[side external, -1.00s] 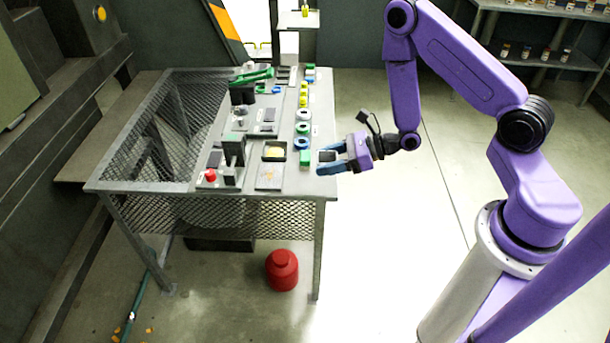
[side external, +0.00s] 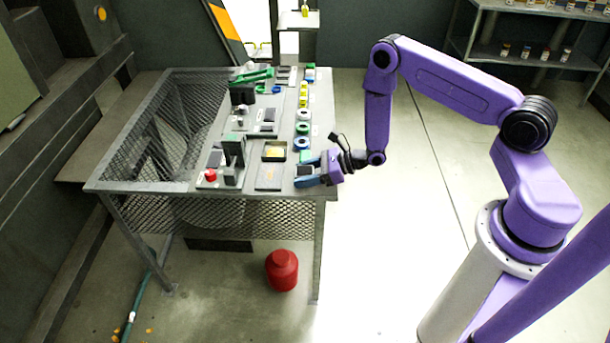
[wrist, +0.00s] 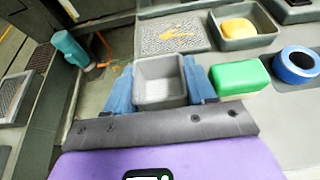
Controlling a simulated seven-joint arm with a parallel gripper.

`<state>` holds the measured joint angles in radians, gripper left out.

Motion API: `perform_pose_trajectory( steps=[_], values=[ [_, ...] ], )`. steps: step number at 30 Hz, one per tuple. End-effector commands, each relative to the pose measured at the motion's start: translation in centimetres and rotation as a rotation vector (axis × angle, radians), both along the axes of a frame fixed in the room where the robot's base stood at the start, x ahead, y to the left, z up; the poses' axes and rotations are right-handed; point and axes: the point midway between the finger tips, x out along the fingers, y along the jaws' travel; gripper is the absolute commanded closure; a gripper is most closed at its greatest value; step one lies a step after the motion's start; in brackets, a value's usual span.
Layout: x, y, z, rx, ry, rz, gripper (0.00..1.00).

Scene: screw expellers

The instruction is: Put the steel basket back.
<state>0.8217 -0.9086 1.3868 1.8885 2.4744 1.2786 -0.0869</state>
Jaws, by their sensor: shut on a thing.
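The steel basket, a small grey open-topped square box (side external: 304,171), is between the blue fingers of my gripper (side external: 306,171). In the wrist view the fingers press on two opposite sides of the basket (wrist: 160,84), and it looks empty inside. My gripper holds it at the near right corner of the grey bench (side external: 270,196). I cannot tell whether its underside touches the bench top.
A mesh plate with yellow residue (wrist: 172,35) lies beyond the basket, beside a tray with a yellow block (wrist: 240,27). A green block (wrist: 240,77) and blue ring (wrist: 296,64) stand to the right. A red canister (side external: 282,270) is on the floor.

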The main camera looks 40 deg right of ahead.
Motion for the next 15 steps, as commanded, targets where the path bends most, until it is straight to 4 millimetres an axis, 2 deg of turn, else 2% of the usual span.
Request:
perform_pose_trajectory(
  steps=[3, 14, 15],
  values=[
    [-0.03, 0.01, -0.66, 0.000, -0.001, 0.000, 0.76],
    [0.00, 0.03, -0.89, 0.000, -0.001, 0.000, 0.76],
    [0.00, 0.03, -0.94, 0.000, -0.001, 0.000, 0.42]
  ],
)
